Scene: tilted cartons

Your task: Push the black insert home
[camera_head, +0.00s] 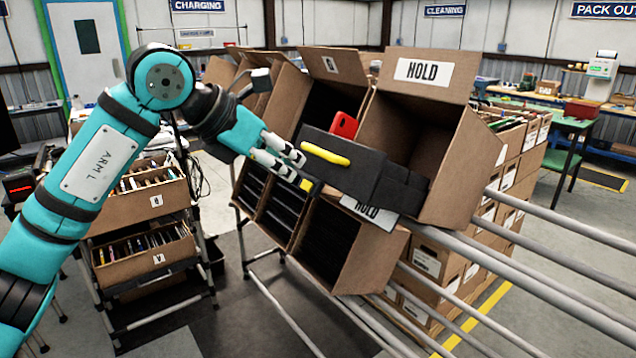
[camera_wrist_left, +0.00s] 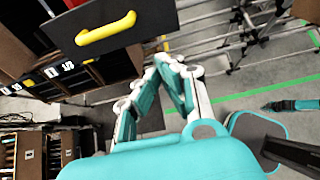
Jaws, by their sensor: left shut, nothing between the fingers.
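The black insert (camera_head: 378,176) sticks partly out of the open mouth of a tilted carton (camera_head: 462,165) labelled HOLD. Its front face carries a yellow handle (camera_head: 326,153), and a red item (camera_head: 343,124) shows above its rim. The insert's rear part is hidden inside the carton. My left gripper (camera_head: 304,172) is shut and empty, with its tips close to the insert's front face, below and left of the handle. In the left wrist view the insert's front (camera_wrist_left: 150,38) and yellow handle (camera_wrist_left: 105,28) are at the upper left, beyond the fingertips (camera_wrist_left: 172,62). I cannot tell whether they touch.
More tilted cartons with dark interiors stand left of and below it, one (camera_head: 336,245) with a HOLD label. Metal rails (camera_head: 540,290) run along the right. Stacked cartons (camera_head: 520,170) stand behind them. A cart with filled cartons (camera_head: 145,250) is at the left.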

